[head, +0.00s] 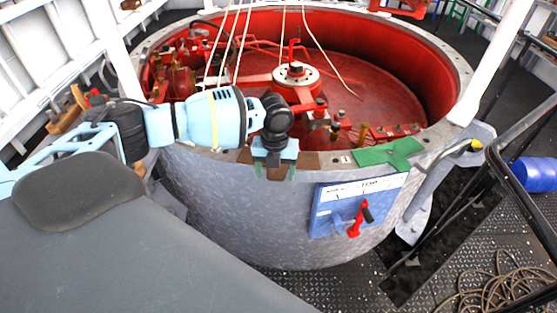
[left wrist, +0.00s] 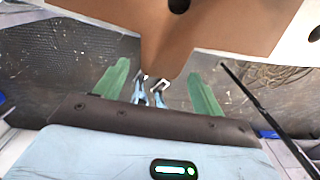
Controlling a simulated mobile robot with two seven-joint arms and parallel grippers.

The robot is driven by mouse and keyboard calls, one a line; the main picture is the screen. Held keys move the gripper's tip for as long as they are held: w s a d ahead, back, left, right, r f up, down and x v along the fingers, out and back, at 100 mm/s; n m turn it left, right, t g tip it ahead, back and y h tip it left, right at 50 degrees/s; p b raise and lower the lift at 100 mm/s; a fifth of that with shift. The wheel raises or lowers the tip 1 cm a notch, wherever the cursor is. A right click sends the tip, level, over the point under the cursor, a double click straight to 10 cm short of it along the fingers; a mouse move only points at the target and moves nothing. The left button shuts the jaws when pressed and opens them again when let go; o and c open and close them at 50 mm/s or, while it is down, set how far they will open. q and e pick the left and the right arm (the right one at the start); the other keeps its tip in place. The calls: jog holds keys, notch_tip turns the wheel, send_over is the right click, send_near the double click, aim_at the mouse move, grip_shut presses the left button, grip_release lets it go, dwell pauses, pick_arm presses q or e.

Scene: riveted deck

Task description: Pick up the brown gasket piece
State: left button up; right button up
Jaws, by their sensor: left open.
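The brown gasket piece (head: 308,165) lies on the rim of the big round tank, partly hidden behind my left gripper. My left gripper (head: 275,173) is at the tank's near rim, pointing down, with its green fingers apart. In the left wrist view the brown gasket piece (left wrist: 215,30) fills the top, and a narrow part of it reaches down toward the gap between the fingers of the left gripper (left wrist: 160,90). I cannot tell whether the fingers touch it. My right gripper is in neither view.
The grey tank rim (head: 440,135) carries a green gasket piece (head: 388,153) to the right. A blue panel (head: 330,212) with a red handle (head: 356,220) hangs on the tank's outside. Black railings (head: 520,185) and a blue barrel (head: 538,174) stand at the right.

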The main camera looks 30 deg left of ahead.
pick_arm(q)
jog(key=shift+f, duration=0.25)
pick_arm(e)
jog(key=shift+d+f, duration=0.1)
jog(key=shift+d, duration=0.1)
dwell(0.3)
pick_arm(q)
jog(key=c, duration=1.1)
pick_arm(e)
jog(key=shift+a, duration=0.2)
pick_arm(q)
jog(key=shift+r, duration=0.1)
